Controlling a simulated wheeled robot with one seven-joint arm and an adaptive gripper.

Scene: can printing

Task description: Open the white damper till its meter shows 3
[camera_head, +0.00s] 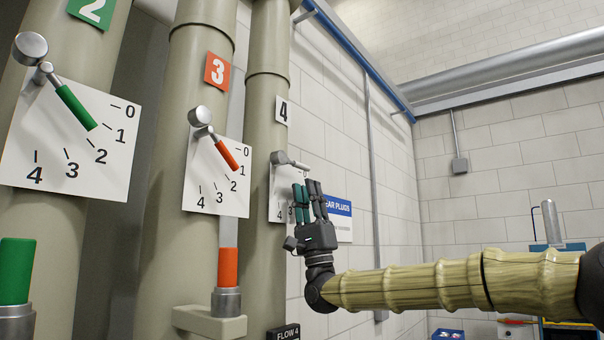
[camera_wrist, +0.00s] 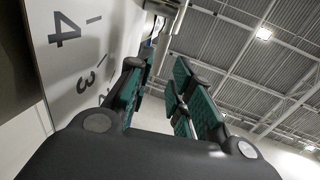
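The white damper handle (camera_head: 288,160) is on the far pipe labelled 4 (camera_head: 282,110). Its lever points right, close to the 0 mark, on a white dial plate (camera_head: 277,206); part of the plate is hidden behind my gripper. My gripper (camera_head: 308,188) is just below the lever with its fingers pointing up. The dial plate (camera_wrist: 75,55) is on the left there. I cannot tell whether a fingertip touches the lever. A flow 4 label (camera_head: 284,333) shows low; its meter is not visible.
The orange damper handle (camera_head: 220,143) and the green damper handle (camera_head: 72,98) are on the pipes to the left. An orange meter column (camera_head: 229,267) stands below. A blue-and-white sign (camera_head: 340,222) is on the wall behind my gripper. Open room lies to the right.

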